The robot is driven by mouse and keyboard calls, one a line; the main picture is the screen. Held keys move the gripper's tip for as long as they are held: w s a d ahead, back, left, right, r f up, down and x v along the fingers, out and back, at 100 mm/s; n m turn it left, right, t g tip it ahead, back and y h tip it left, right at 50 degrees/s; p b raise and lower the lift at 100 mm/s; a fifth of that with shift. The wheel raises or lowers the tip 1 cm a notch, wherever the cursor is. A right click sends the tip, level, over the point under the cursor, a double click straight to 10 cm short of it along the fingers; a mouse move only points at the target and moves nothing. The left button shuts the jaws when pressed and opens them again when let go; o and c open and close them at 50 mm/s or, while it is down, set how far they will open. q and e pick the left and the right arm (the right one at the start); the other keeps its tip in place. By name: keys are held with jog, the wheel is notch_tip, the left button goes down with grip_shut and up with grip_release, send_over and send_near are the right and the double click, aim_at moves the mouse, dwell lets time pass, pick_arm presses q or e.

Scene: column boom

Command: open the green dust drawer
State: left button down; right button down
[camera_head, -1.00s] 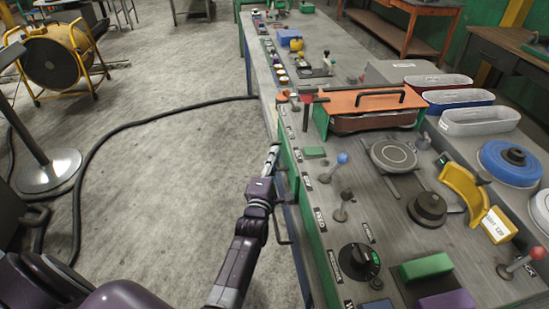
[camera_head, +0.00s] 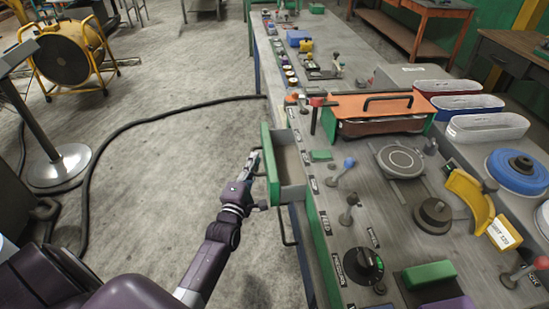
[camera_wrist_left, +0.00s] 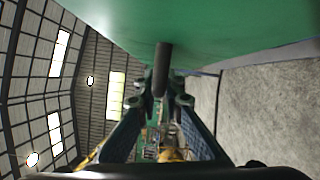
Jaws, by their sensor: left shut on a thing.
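The green dust drawer (camera_head: 269,165) stands pulled out from the left side of the long bench in the head view. Its grey inside shows and looks empty. My left gripper (camera_head: 254,164) is at the outer face of the drawer front, shut on its dark handle. In the left wrist view the green drawer front (camera_wrist_left: 200,22) fills the top, and the dark handle (camera_wrist_left: 161,68) sits between the fingertips of my left gripper (camera_wrist_left: 159,103). My right gripper is not in view.
The bench top (camera_head: 325,225) carries knobs, levers and an orange-lidded box (camera_head: 370,105). A dark bar handle (camera_head: 285,228) sits below the drawer on the bench side. A black cable (camera_head: 130,126) lies on the open floor to the left. A yellow fan (camera_head: 62,60) stands farther back.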

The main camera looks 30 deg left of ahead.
pick_arm(q)
jog(key=s+a, duration=0.7)
jog(key=a, duration=0.3)
jog(key=shift+s, duration=0.3)
jog(key=shift+f, duration=0.1)
jog(key=c, duration=2)
grip_release()
jog(key=shift+c, duration=0.2)
jog(key=r+v, duration=0.1)
jog(key=v, duration=1.1)
jog(key=shift+f, duration=0.45)
